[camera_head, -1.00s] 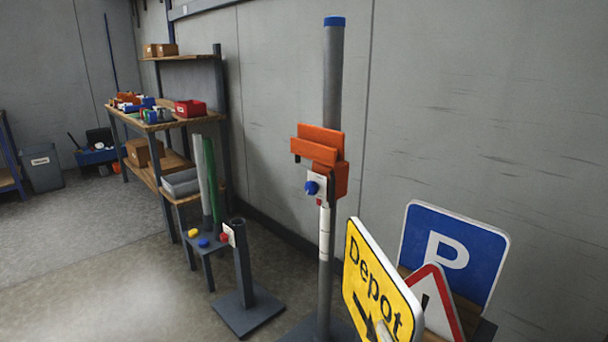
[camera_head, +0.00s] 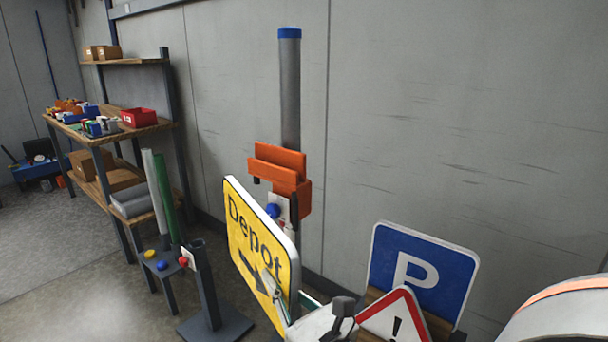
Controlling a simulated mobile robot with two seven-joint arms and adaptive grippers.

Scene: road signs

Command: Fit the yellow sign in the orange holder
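The yellow sign (camera_head: 247,232) reads "Depot" above a black arrow and stands tilted in the head view. My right gripper (camera_head: 280,297) is shut on it near its lower right edge, with one finger across the printed face. The orange holder (camera_head: 287,178) is on a grey pole with a blue cap, above and behind the sign's upper right part. A blue knob (camera_head: 273,211) shows just below the holder. The sign hides the lower pole. Whether sign and holder touch is unclear, but the sign is outside the slot. My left gripper is out of view.
A blue P sign (camera_head: 425,265) and a red-edged warning sign (camera_head: 398,318) stand at the lower right, close to my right arm. A short dark post (camera_head: 208,290) and a small stool with coloured knobs stand left. Shelving is farther back; a grey wall lies behind.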

